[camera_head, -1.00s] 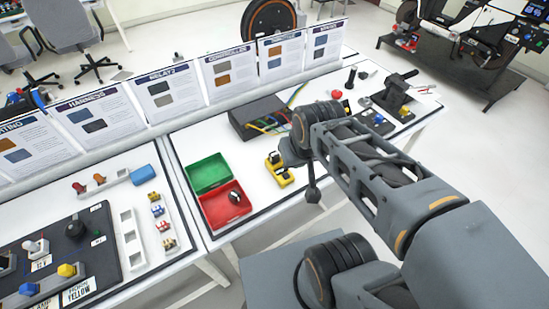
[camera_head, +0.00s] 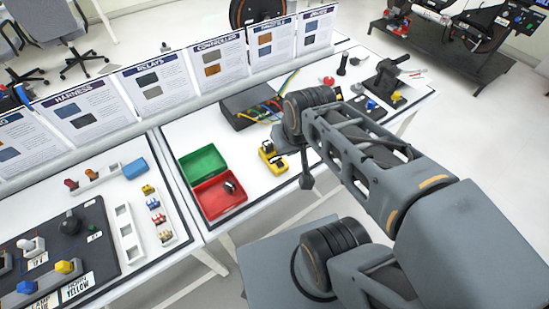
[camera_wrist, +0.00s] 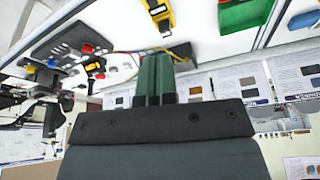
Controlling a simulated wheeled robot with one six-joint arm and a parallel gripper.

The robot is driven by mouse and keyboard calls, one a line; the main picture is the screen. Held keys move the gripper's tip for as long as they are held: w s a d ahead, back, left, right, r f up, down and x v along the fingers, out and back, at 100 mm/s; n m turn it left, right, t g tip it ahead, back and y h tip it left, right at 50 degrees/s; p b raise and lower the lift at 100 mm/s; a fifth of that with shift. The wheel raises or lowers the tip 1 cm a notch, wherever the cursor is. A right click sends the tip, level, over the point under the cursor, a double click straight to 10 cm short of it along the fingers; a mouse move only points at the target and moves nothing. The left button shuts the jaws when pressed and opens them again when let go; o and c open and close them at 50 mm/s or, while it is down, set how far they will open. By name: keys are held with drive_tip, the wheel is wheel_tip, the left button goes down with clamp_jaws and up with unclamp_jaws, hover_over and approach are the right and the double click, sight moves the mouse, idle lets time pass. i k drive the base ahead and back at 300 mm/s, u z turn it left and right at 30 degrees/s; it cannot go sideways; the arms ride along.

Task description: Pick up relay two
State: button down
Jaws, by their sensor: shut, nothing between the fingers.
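A yellow holder (camera_head: 279,166) with dark parts in it lies on the white workbench, right of the red and green box. It also shows at the top of the wrist view (camera_wrist: 168,21). No label is readable, so I cannot tell which piece is relay two. My gripper (camera_head: 307,182) hangs to the right of the yellow holder, apart from it. In the wrist view its two green fingers (camera_wrist: 155,75) are together with nothing between them.
An open box has a green half (camera_head: 203,166) and a red half (camera_head: 212,210) with a dark round item inside. A dark controller box (camera_head: 245,108) with coloured wires stands behind. A white tray (camera_head: 166,240) with small coloured parts lies left. Signs line the back.

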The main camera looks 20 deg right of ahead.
sight(266, 145)
drive_tip(key=u, duration=3.6)
drive_tip(key=k, duration=0.45)
drive_tip(key=z, duration=1.3)
